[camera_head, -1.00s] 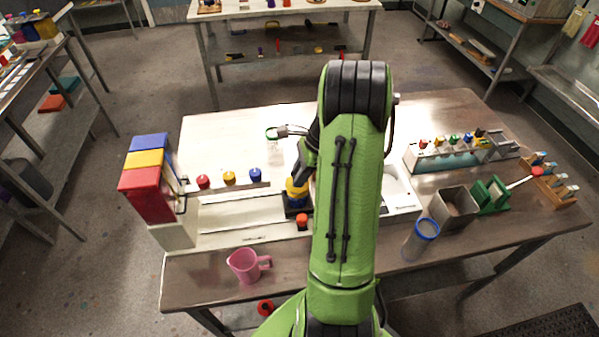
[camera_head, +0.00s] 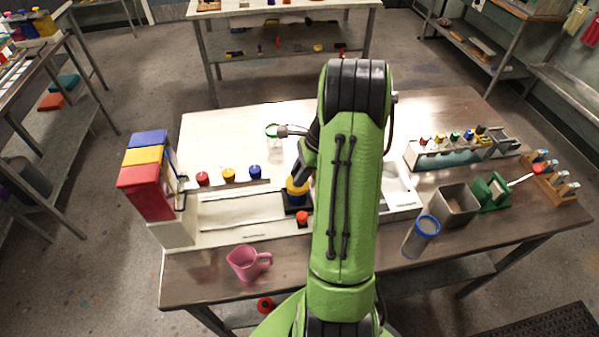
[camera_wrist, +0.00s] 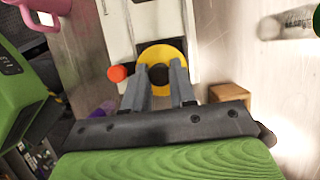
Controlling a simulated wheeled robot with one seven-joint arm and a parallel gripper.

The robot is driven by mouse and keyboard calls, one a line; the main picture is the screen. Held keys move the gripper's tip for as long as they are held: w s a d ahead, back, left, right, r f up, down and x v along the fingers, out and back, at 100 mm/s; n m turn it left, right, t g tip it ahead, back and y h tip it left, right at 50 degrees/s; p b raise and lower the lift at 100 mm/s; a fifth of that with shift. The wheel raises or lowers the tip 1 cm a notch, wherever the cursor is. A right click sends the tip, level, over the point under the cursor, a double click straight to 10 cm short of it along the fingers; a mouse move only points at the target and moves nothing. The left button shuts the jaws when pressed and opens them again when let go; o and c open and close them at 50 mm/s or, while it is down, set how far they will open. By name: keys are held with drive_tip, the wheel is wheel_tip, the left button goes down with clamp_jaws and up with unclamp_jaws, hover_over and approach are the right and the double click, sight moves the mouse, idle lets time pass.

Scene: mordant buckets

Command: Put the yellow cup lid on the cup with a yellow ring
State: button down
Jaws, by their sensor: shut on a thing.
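The yellow lid (camera_wrist: 161,53) shows in the wrist view as a yellow disc with a dark centre. My gripper (camera_wrist: 161,77) is shut on it, with its two fingers on either side of the dark centre. In the head view the yellow lid (camera_head: 297,184) is low over a dark square spot on the white bench unit, partly behind my arm. The cup with a yellow ring cannot be told apart beneath it. I cannot tell whether the lid rests on anything.
A red-orange knob (camera_head: 302,217) is close beside the lid. A pink jug (camera_head: 248,263) stands at the front left. A blue-ringed cup (camera_head: 421,237) and a grey bin (camera_head: 455,205) stand right. A green-ringed cup (camera_head: 273,131) stands behind. Red, yellow and blue knobs (camera_head: 229,174) line the unit.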

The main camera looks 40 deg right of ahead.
drive_tip(key=c, duration=0.8)
unclamp_jaws()
drive_tip(key=shift+c, duration=0.2)
drive_tip(key=p+v, duration=0.4)
drive_tip(key=v, duration=1.1)
drive_tip(key=shift+s+d+r+p, duration=0.15)
drive_tip(key=shift+d+r+p, duration=0.05)
drive_tip(key=shift+r+p, duration=0.15)
drive_tip(key=shift+f, duration=0.1)
